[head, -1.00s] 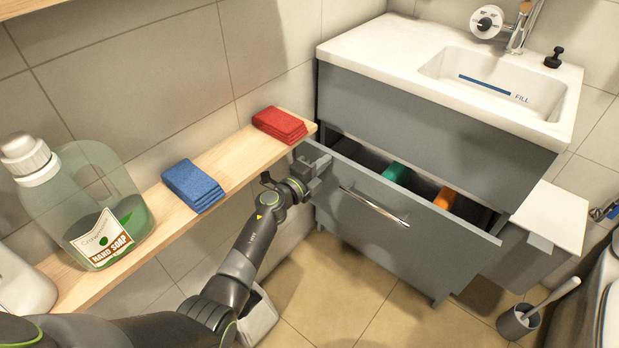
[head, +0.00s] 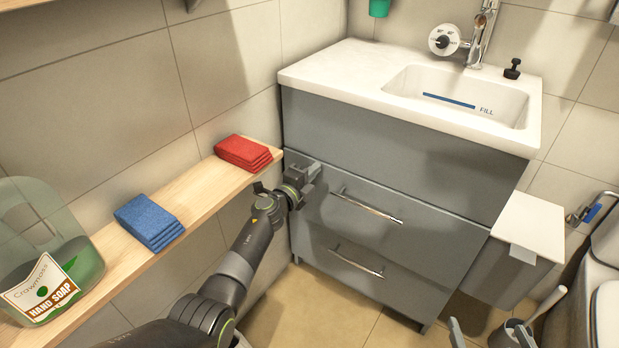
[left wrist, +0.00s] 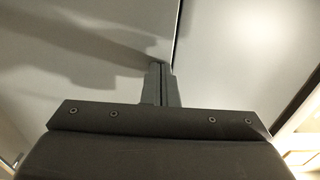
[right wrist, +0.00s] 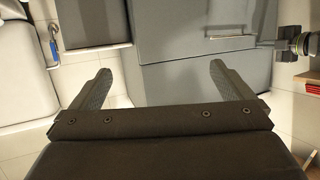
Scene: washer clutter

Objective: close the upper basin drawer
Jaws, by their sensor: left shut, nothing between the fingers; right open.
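The upper basin drawer (head: 430,222) is a grey front with a silver bar handle (head: 366,206), under the plain grey panel of the basin cabinet. It looks pushed in, and no interior shows. My left gripper (head: 312,170) is shut and empty, at the upper left corner of that drawer front. In the left wrist view its closed fingers (left wrist: 160,72) are against or very close to a grey surface; I cannot tell if they touch. My right gripper (right wrist: 160,75) is open and empty, in front of the cabinet; its fingertips (head: 488,335) show at the bottom of the head view.
A lower drawer (head: 340,272) with its own handle sits below. A wooden shelf (head: 95,265) at left holds red cloths (head: 243,152), blue cloths (head: 148,220) and a soap bottle (head: 45,265). A white-lidded bin (head: 528,225) and a toilet brush (head: 515,330) stand at right.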

